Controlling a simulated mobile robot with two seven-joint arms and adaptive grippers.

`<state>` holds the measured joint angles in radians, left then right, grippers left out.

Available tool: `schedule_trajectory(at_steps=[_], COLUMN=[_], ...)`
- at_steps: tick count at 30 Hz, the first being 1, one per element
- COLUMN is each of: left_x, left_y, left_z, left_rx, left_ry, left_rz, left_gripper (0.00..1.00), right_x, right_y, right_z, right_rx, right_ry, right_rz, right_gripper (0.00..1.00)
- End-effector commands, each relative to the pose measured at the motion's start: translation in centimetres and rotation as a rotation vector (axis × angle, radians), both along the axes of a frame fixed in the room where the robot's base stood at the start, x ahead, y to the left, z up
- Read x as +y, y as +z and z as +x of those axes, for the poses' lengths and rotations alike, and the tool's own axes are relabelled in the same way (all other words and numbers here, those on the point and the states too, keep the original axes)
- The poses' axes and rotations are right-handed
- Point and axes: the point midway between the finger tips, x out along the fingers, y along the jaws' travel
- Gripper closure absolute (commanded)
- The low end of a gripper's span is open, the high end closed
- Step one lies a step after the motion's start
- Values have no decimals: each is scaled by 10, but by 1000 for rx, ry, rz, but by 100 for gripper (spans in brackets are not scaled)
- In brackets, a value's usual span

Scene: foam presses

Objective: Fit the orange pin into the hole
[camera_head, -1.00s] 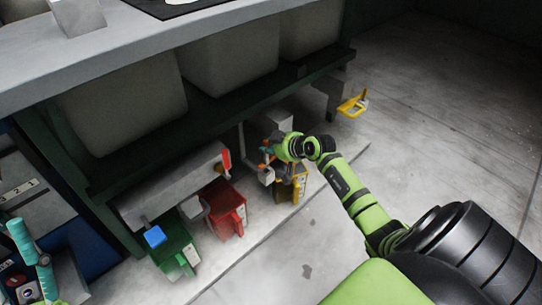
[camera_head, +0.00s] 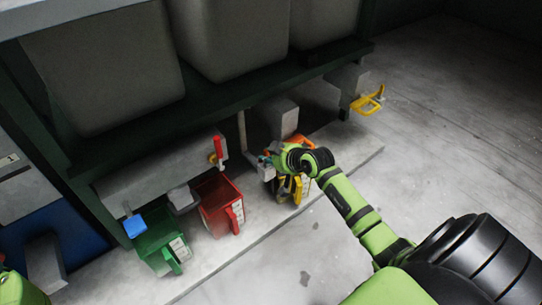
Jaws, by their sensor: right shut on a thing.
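My right gripper (camera_head: 268,162) is at the grey block (camera_head: 280,114) under the dark green frame, above the yellow bin. It is shut, and a small piece of the orange pin (camera_head: 275,149) shows at its jaws. The gripper and my green wrist hide most of the pin. The hole cannot be made out; the jaws and wrist cover that part of the block. My left gripper is out of view; only a green part of my own shows at the bottom left corner.
A yellow bin (camera_head: 303,188), a red bin (camera_head: 214,203) and a green bin (camera_head: 160,244) stand in a row on the pale floor slab. A red upright handle (camera_head: 218,148) is on the long grey block. A yellow handle (camera_head: 369,101) sticks out at the right. Floor at the right is clear.

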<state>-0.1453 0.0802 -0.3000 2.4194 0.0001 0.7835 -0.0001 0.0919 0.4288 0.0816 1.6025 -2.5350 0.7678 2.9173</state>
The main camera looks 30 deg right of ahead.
Motion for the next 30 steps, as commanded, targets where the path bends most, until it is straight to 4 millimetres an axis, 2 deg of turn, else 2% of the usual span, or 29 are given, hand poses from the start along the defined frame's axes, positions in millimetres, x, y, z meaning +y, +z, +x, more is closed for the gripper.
schedule_trajectory(at_steps=[4,5,6,18,20,23,30], left_x=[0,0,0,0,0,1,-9], left_y=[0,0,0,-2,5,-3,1], left_z=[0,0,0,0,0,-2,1], left_rx=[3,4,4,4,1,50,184], left_ry=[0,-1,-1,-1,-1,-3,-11], left_rz=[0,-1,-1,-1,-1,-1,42], left_gripper=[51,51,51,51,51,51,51], right_x=[0,0,0,-1,0,-1,-5], right_y=[-2,-2,-2,1,5,15,46], right_z=[0,0,0,0,-5,-17,-61], right_rx=[-1,-1,-1,-1,1,1,2], right_ry=[-2,-1,-1,1,0,0,-1], right_rz=[3,1,1,-3,0,2,4], right_gripper=[100,66,54,54,54,54,54])
